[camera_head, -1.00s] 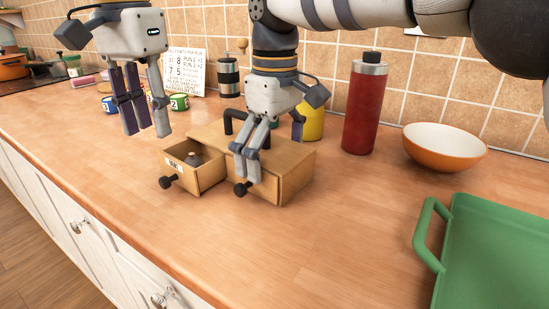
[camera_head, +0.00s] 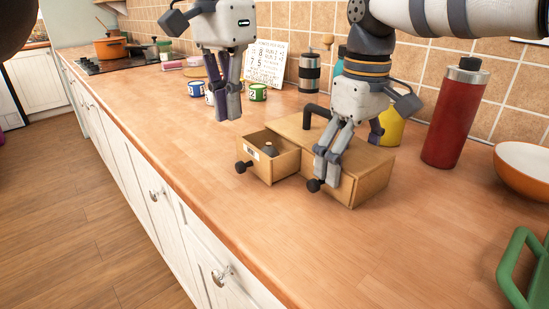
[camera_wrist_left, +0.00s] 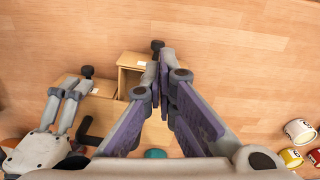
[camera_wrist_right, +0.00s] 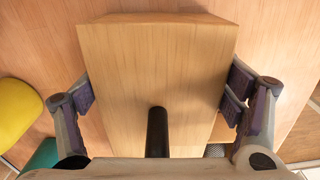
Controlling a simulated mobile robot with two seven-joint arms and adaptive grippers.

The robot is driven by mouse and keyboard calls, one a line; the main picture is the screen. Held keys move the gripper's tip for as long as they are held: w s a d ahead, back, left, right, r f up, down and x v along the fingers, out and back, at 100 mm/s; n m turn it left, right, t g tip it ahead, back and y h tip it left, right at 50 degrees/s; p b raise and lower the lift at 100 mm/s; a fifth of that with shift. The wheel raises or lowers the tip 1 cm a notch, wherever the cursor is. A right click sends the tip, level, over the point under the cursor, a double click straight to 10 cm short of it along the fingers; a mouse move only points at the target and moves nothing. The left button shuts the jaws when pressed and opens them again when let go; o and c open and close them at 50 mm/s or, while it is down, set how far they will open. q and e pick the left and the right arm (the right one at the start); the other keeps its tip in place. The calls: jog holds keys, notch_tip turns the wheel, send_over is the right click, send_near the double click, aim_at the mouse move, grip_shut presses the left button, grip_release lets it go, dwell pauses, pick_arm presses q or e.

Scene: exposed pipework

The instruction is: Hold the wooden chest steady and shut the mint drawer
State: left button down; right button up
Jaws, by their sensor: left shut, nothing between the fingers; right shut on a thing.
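The wooden chest (camera_head: 370,175) stands on the counter with a dark handle on top. Its left drawer (camera_head: 284,168) is pulled out, with a small label, a black knob (camera_head: 243,166) and a dark-topped item (camera_head: 269,149) inside. The label is too small to read. The right drawer is shut. My right gripper (camera_head: 327,170) is shut on the chest, with a finger on either side in the right wrist view. My left gripper (camera_head: 228,116) is shut and empty, above the counter, left of and behind the open drawer. The drawer also shows in the left wrist view (camera_wrist_left: 130,82).
Several mugs (camera_head: 258,92) and a white calendar board (camera_head: 266,64) stand behind my left gripper. A red bottle (camera_head: 455,115), an orange bowl (camera_head: 525,170) and a green tray (camera_head: 520,270) are to the right. The counter in front of the open drawer is clear.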

jog(key=shift+f, duration=0.1)
pick_arm(q)
jog(key=s+a+f+m+h, duration=0.1)
jog(key=s+a+m+h, duration=0.3)
jog(key=m, duration=0.5)
jog(key=s+a+m+h, duration=0.25)
jog(key=a+m, duration=0.35)
jog(key=m, duration=0.3)
pick_arm(e)
jog(key=shift+s, duration=0.1)
pick_arm(q)
jog(key=shift+t+h, duration=0.35)
jog(key=shift+t, duration=0.15)
jog(key=x, duration=1)
jog(key=shift+f, duration=0.35)
jog(key=shift+w+d+r, duration=0.1)
jog(key=shift+w+d, duration=0.85)
jog(key=shift+w, duration=0.1)
jog(key=shift+w+d, duration=0.3)
jog(key=shift+w, duration=0.05)
jog(key=shift+w+d, duration=0.1)
